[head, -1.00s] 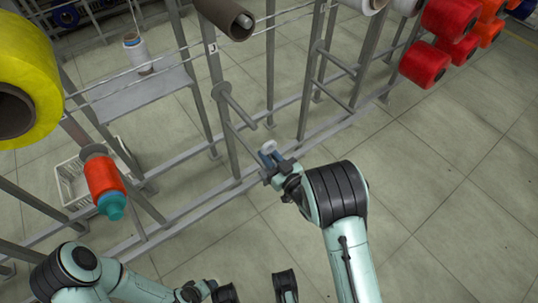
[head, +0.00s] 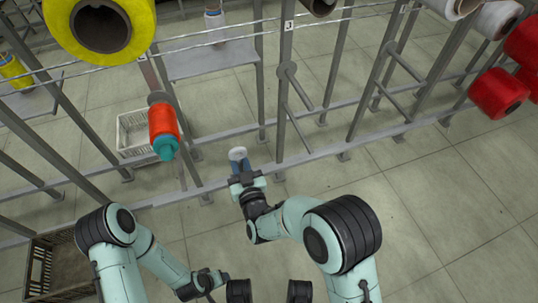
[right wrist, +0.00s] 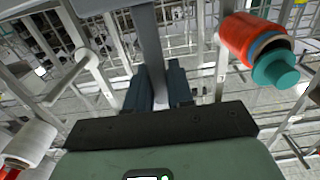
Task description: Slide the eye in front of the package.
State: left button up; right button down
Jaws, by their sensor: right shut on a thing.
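The nearest package is an orange-red bobbin (head: 163,122) with a teal end, on a peg of the frame; it also shows at the upper right of the right wrist view (right wrist: 255,45). My right gripper (head: 241,168) is to the right of this package and lower in the head view. It is shut on a small part with a white rounded top, which I take for the eye (head: 238,154). In the right wrist view a grey bar (right wrist: 152,50) runs up from between the dark fingers (right wrist: 160,92). My left gripper (head: 206,283) is low in the head view, its fingers unclear.
A large yellow package (head: 145,25) hangs at the upper left. Grey uprights (head: 284,90) and a low rail (head: 330,150) stand around my right gripper. A white crate (head: 130,140) is behind the rail, a brown crate (head: 38,262) at lower left. Floor at right is clear.

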pick_arm(q)
jog(key=shift+s+a+f, duration=0.4)
jog(key=shift+s+f, duration=0.05)
jog(key=shift+s, duration=0.2)
pick_arm(e)
jog(key=s+a, duration=0.2)
jog(key=a, duration=0.3)
jog(key=s+a, duration=0.2)
jog(key=a, duration=0.4)
jog(key=s+a, duration=0.2)
jog(key=a, duration=0.4)
jog(key=shift+s+a+f, duration=0.1)
jog(key=shift+s, duration=0.1)
jog(key=c, duration=1.1)
grip_release()
pick_arm(q)
jog(key=shift+s, duration=0.1)
